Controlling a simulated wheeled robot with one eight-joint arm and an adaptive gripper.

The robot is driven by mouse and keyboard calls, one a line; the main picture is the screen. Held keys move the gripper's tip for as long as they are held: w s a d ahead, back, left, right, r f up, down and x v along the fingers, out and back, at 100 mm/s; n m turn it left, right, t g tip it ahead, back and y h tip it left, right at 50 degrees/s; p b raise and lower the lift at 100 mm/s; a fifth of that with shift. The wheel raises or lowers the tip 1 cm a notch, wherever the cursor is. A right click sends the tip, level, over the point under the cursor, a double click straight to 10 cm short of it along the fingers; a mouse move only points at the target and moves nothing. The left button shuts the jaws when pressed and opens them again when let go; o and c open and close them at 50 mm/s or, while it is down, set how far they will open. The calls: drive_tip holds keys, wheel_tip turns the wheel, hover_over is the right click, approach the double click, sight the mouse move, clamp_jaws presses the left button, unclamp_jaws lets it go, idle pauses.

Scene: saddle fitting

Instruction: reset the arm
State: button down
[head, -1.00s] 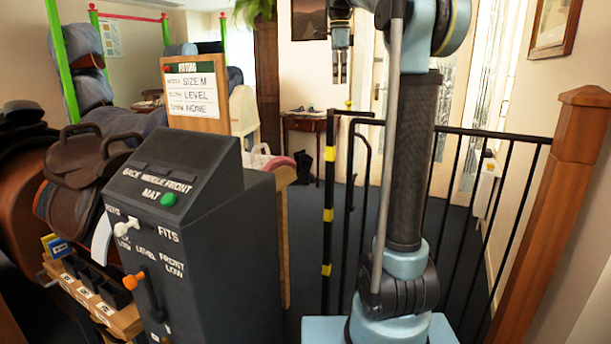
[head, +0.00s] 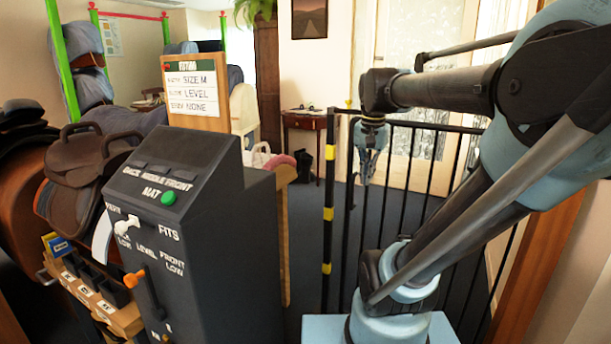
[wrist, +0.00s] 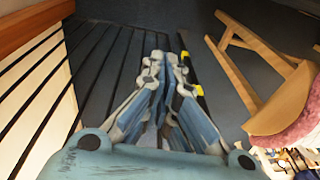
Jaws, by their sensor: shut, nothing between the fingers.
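My gripper (head: 367,168) hangs in front of the black railing in the head view, pointing down, clear of the dark console. In the wrist view my gripper (wrist: 162,60) shows its two fingers close together, shut with nothing between them. My arm reaches up from its blue base at the right and bends over to the left.
A dark console (head: 220,230) with a green button and levers stands left of my arm. A brown saddle (head: 80,180) sits behind it at the left. A black railing (head: 400,200) with a yellow-striped post runs behind my arm. A small table (head: 305,122) stands farther back.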

drive_tip(key=s+f+n, duration=0.3)
drive_tip(key=s+f, duration=0.3)
drive_tip(key=f, duration=0.3)
drive_tip(key=s+d+f+n, duration=0.1)
drive_tip(key=s+f+n, duration=0.1)
drive_tip(key=s+f, duration=0.3)
wheel_tip(320, 180, down, 4)
drive_tip(key=shift+s+f+n+t, duration=0.15)
drive_tip(key=shift+s+n+t, duration=0.15)
drive_tip(key=shift+s+n, duration=0.1)
drive_tip(key=shift+d, duration=0.1)
